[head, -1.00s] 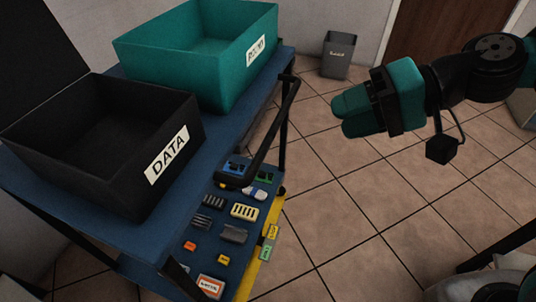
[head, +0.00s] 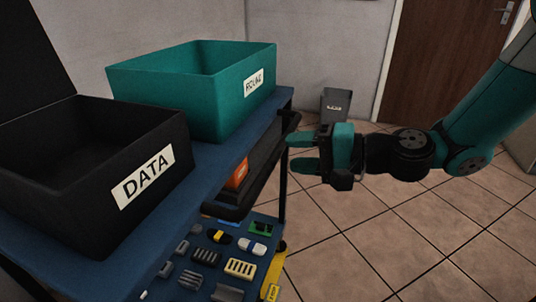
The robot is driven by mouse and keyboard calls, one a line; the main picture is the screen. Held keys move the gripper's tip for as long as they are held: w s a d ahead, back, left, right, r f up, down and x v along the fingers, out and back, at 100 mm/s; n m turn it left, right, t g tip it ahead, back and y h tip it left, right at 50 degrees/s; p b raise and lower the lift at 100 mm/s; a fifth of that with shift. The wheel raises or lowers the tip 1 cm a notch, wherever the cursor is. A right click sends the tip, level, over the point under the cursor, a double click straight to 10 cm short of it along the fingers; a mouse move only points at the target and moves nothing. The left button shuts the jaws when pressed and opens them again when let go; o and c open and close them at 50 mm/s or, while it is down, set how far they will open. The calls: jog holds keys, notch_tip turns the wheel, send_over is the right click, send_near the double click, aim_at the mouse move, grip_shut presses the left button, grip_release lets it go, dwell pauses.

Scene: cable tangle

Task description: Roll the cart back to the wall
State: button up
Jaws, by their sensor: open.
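The cart is a blue two-level trolley; its top shelf (head: 203,190) carries a black bin labelled DATA (head: 95,208) and a teal bin (head: 190,95) with a white label. A dark push handle (head: 262,170) runs along the cart's right side. My gripper (head: 290,154) is open, its teal fingers pointing left at the far end of the handle. The fingers look close to the handle; I cannot tell whether they touch it. The lower shelf (head: 190,252) holds several small plugs and adapters.
A grey waste bin (head: 336,105) stands by the back wall (head: 320,45). A brown door (head: 440,60) is at the back right. The tiled floor (head: 400,235) right of the cart is clear.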

aim_at(282, 152)
jog(key=x, duration=0.6)
jog(key=shift+a, duration=0.2)
jog(key=shift+c, duration=0.4)
grip_shut()
